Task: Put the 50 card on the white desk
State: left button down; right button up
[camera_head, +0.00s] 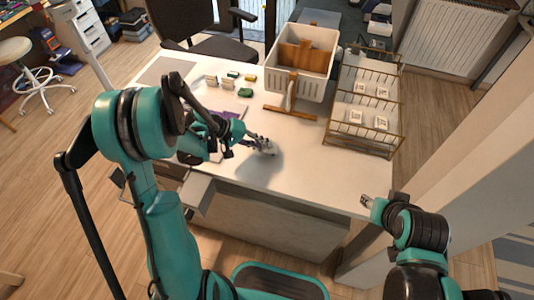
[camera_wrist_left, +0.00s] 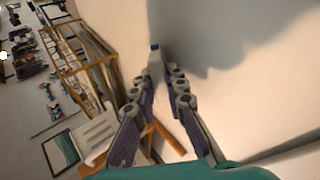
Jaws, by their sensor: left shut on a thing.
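My left gripper (camera_head: 264,146) is over the middle of the white desk (camera_head: 310,170). Its fingers are shut on a small, pale, thin thing, probably the 50 card (camera_wrist_left: 155,62), seen nearly edge-on between the fingertips in the left wrist view. No number can be read on it, and the fingers hide part of it. A shadow lies on the desk beside the gripper. My right gripper (camera_head: 368,201) is near the desk's front right corner, away from the cards; its fingers are too small to judge.
A gold wire rack (camera_head: 401,113) with several white cards (camera_head: 381,121) stands at the desk's right. A white basket (camera_head: 316,39) and a wooden stand (camera_head: 291,92) are at the back. Small green blocks (camera_head: 245,92) lie back left. The front right desk area is clear.

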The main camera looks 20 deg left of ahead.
pick_arm(q)
jog(key=c, duration=1.7)
grip_release()
jog(key=p+v, duration=0.3)
jog(key=v, duration=0.4)
jog(key=shift+d, duration=0.1)
jog(key=shift+s+a+r, duration=0.2)
jog(key=shift+a+r, duration=0.2)
jog(key=shift+a, duration=0.05)
jog(key=r+p, duration=0.2)
jog(key=a+r+p, duration=0.1)
jog(key=r+p, duration=0.1)
jog(key=r, duration=0.1)
jog(key=s+a+r+p, duration=0.1)
jog(key=r+p, duration=0.1)
jog(key=r, duration=0.1)
